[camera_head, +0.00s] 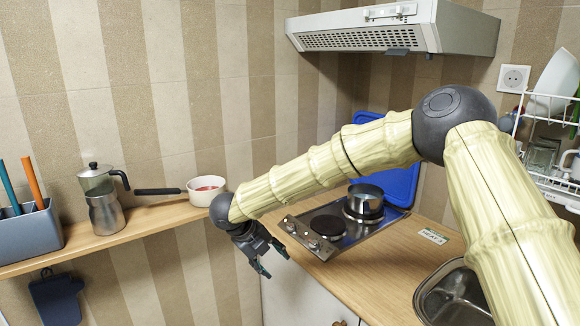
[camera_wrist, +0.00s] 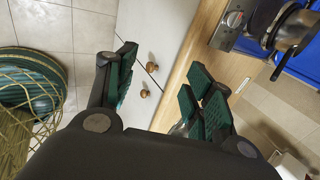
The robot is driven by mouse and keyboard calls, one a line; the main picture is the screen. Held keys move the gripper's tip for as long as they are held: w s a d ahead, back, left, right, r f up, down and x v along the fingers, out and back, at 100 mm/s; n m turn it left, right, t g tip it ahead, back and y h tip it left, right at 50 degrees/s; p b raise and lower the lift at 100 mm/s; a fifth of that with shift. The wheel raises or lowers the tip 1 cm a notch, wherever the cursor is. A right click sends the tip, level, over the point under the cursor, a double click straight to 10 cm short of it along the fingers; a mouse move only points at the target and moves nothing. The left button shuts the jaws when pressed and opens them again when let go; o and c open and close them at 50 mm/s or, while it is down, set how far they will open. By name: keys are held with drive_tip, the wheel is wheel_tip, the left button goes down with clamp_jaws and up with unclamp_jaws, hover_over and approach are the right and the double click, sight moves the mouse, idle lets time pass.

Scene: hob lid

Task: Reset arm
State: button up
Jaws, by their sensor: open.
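My gripper (camera_head: 262,257) is open and empty, hanging in front of the counter at the left end of the hob. In the wrist view my gripper (camera_wrist: 158,98) shows its green finger pads spread apart, with white cabinet doors and the counter edge beyond. The hob (camera_head: 318,232) has a blue lid (camera_head: 402,184) standing raised behind it. A metal pot (camera_head: 365,198) sits on the rear right burner. My arm crosses in front of part of the hob and the lid.
A shelf (camera_head: 140,233) at left holds a moka pot (camera_head: 104,205), a white saucepan (camera_head: 205,191) and a grey utensil holder (camera_head: 28,232). A sink (camera_head: 452,298) is at right, below a dish rack (camera_head: 552,182). A range hood (camera_head: 395,30) hangs above. Cabinet knobs (camera_wrist: 152,67) face my gripper.

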drive_tip(key=s+d+f+n+t+y, duration=0.1)
drive_tip(key=s+d+f+n, duration=0.4)
drive_tip(key=f, duration=0.5)
drive_tip(key=s+d+f+n+t, duration=0.1)
drive_tip(key=s+d+f+n, duration=0.45)
drive_tip(key=f, duration=0.45)
drive_tip(key=s+d+f+n+t+y, duration=0.1)
drive_tip(key=s+d+f+n, duration=0.4)
drive_tip(key=f, duration=0.5)
drive_tip(key=s+d+f+n+g+y, duration=0.1)
drive_tip(key=s+d+n, duration=0.3)
drive_tip(key=s, duration=0.7)
drive_tip(key=s+d+f+n+g+y, duration=0.1)
drive_tip(key=s+d+f+n+g, duration=0.2)
drive_tip(key=s, duration=0.8)
drive_tip(key=s+d+f+n+g+y, duration=0.1)
drive_tip(key=s+d+n, duration=0.4)
drive_tip(key=s, duration=0.6)
wheel_tip(320, 180, down, 2)
drive_tip(key=shift+s+d+f+n+g, duration=0.1)
drive_tip(key=shift+s+d+n+g, duration=0.2)
drive_tip(key=shift+g, duration=0.5)
